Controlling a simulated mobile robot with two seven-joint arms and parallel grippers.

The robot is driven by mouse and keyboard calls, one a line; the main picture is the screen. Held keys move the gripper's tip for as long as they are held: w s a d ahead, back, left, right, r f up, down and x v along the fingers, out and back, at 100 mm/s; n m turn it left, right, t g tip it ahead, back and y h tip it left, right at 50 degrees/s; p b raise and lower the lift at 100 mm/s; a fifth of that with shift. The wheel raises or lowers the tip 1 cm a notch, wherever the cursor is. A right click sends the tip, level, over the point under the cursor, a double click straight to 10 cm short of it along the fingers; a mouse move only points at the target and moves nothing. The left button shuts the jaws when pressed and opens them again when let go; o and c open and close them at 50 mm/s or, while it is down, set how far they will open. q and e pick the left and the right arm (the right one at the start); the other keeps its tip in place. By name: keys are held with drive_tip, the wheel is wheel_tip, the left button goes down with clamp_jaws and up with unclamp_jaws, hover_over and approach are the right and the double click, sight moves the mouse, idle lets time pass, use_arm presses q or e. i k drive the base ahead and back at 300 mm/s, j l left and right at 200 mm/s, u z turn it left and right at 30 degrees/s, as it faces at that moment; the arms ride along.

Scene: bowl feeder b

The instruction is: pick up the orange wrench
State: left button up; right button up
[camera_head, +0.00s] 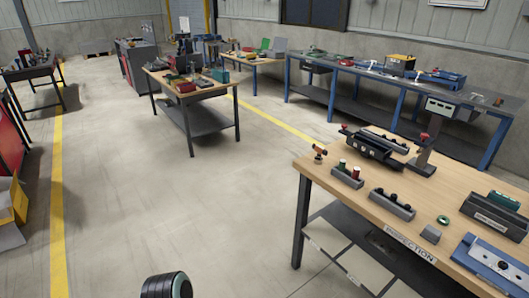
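I cannot make out an orange wrench in the head view. A small orange-brown item (320,153) stands at the far left corner of the wooden inspection table (455,212). It is too small to identify and looks upright, not like a wrench lying flat. Neither of my grippers is in view. A dark rounded part at the bottom edge looks like part of my arm, with no fingers showing.
The inspection table on the right holds grey blocks, a dark fixture (374,150) and a blue plate (494,262). A cluttered wooden workbench (222,92) stands mid-room. A long blue-legged bench (345,70) lines the back wall. The floor at centre-left is clear.

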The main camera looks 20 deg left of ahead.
sight(322, 150)
drive_tip(key=u, duration=0.2)
drive_tip(key=z, duration=1.9)
drive_tip(key=u, duration=1.9)
drive_tip(key=i+u, duration=0.4)
drive_tip(key=i, duration=0.35)
